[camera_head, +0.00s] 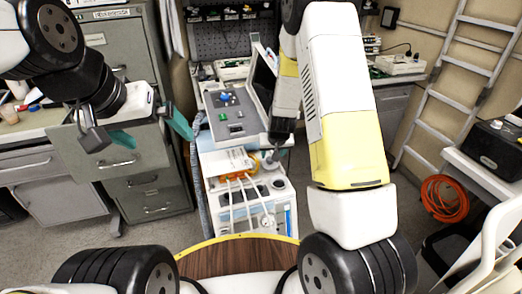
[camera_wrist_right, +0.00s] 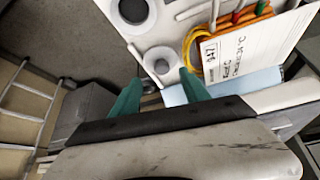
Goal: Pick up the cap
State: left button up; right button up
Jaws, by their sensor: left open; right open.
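No part is clearly marked as the cap. In the right wrist view, a small grey round piece (camera_wrist_right: 161,67) in a white ring lies just beyond my right fingertips and may be the cap. A larger dark round piece (camera_wrist_right: 133,10) sits in another white ring farther off. My right gripper (camera_wrist_right: 160,77) is open, its teal fingers on either side of the smaller piece's line; I cannot tell whether they touch it. In the head view my right arm hides most of that gripper. My left gripper (camera_head: 151,130) is open and empty, in the air at left.
A white cart top (camera_head: 225,165) holds orange tubing (camera_head: 238,163) and a paper label (camera_wrist_right: 243,50). Filing cabinets (camera_head: 145,185) stand at left, a ladder (camera_head: 440,90) at right.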

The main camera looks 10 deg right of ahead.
aim_at(270, 163)
jog(key=x, duration=0.7)
jog(key=shift+w+a+r, duration=0.15)
jog(key=shift+w, duration=0.25)
jog(key=shift+c, duration=0.4)
grip_shut()
